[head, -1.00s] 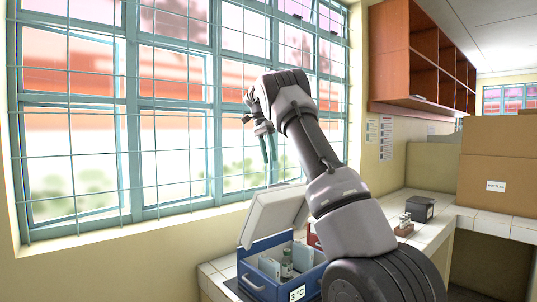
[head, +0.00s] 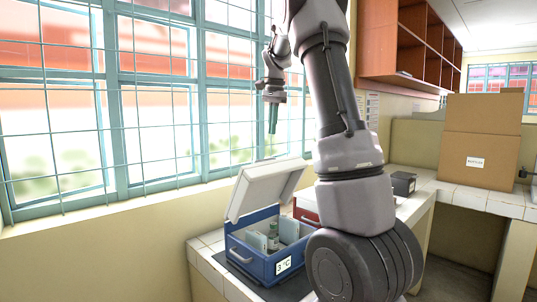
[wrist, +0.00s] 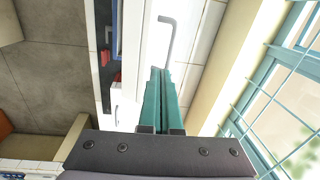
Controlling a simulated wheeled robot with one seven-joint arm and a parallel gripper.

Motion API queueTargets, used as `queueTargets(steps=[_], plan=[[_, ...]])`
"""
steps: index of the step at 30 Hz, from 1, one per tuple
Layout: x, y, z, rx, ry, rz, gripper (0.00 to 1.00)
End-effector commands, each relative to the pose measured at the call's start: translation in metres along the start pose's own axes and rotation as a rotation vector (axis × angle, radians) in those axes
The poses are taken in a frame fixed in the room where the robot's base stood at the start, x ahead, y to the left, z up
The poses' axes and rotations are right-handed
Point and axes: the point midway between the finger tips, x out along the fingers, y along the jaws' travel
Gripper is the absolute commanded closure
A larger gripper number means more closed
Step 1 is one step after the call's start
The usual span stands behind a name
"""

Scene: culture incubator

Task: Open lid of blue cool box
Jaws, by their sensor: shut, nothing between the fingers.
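The blue cool box (head: 263,265) stands on the tiled counter, with a "3 °C" label on its front. Its white lid (head: 265,187) is raised and tilted back on the window side. The inside is visible, with white items and a small bottle (head: 273,238). My gripper (head: 273,130) is up in the air in front of the window, above the lid and apart from it. Its green fingers point down and are together, with nothing between them. They also show in the wrist view (wrist: 161,85).
A red box (head: 306,206) stands just behind the cool box, partly hidden by my arm. A dark box (head: 402,184) and cardboard boxes (head: 480,147) are farther right. The barred window (head: 150,100) runs along the left. A grey hooked rod (wrist: 167,40) shows in the wrist view.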

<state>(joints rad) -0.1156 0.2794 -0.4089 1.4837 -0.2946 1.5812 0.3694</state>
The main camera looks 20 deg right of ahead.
Motion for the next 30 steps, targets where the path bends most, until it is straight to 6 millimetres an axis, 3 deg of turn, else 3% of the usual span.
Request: queueTargets(steps=[3,9,14,24,30], plan=[[0.001,0.019,0.008,0.038,0.003,-0.137,1.0],[0.005,0.03,0.012,0.084,0.012,-0.243,1.0],[0.021,0.026,0.012,0.086,0.012,-0.247,1.0],[0.079,0.012,0.01,0.085,0.014,-0.244,1.0],[0.098,0.006,0.009,0.084,0.014,-0.246,1.0]])
